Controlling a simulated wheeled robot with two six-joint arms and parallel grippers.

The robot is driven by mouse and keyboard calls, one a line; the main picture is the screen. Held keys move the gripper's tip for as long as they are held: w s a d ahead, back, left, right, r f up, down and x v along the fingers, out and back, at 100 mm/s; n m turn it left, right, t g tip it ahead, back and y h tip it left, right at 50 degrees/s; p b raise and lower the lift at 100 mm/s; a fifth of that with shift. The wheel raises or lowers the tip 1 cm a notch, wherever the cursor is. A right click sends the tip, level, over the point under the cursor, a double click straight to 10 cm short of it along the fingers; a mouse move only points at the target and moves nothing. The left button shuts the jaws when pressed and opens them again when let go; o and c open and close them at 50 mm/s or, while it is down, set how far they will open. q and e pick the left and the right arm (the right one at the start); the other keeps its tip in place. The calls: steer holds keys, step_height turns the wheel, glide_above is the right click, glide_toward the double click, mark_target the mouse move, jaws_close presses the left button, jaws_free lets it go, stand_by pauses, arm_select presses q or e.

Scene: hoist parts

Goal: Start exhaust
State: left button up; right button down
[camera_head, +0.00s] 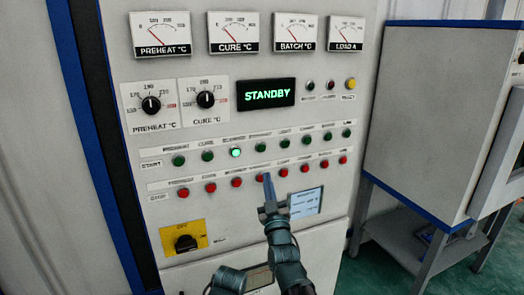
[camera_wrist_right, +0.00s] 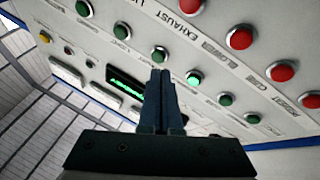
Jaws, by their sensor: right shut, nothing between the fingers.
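The control panel (camera_head: 215,120) has an upper row of green START buttons and a lower row of red STOP buttons. The green exhaust button (camera_head: 261,148) is unlit; it also shows in the right wrist view (camera_wrist_right: 159,55). The green blower button (camera_head: 235,153) beside it glows, also in the wrist view (camera_wrist_right: 194,77). My right gripper (camera_head: 267,176) is shut and empty, its tips by the red exhaust stop button (camera_head: 260,177) in the head view. In the wrist view its fingertips (camera_wrist_right: 160,72) appear just below the green exhaust button; contact cannot be told. My left gripper is not in view.
A display (camera_head: 265,93) reads STANDBY. Gauges (camera_head: 160,33) and two dials (camera_head: 151,105) sit above the buttons. A yellow-plated rotary switch (camera_head: 184,241) is low on the panel. A grey cabinet (camera_head: 440,120) on a stand is at right.

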steer(key=s+d+r+m+t+h, duration=0.1)
steer(key=s+d+r+t+h, duration=0.1)
steer(key=r, duration=0.3)
steer(key=shift+s+d+t, duration=0.3)
steer(key=shift+d+t, duration=0.2)
steer(key=shift+t, duration=0.2)
glide_toward(264, 145)
steer(key=shift+s+d+r+x, duration=0.1)
steer(key=shift+s+r+x, duration=0.05)
steer(key=shift+x, duration=0.75)
steer(key=shift+s+d+r+x, duration=0.1)
steer(key=shift+x, duration=0.75)
steer(key=shift+s+d+r+x, duration=0.1)
steer(key=shift+s+r+x, duration=0.05)
steer(key=shift+x, duration=0.75)
steer(key=shift+w+a, duration=0.1)
steer(key=shift+w+a, duration=0.1)
steer(key=shift+w, duration=0.2)
steer(key=shift+w+a, duration=0.15)
steer(key=shift+w, duration=0.3)
steer(key=shift+s, duration=0.15)
stand_by(0.5)
steer(key=shift+s+d, duration=0.3)
steer(key=shift+s, duration=0.4)
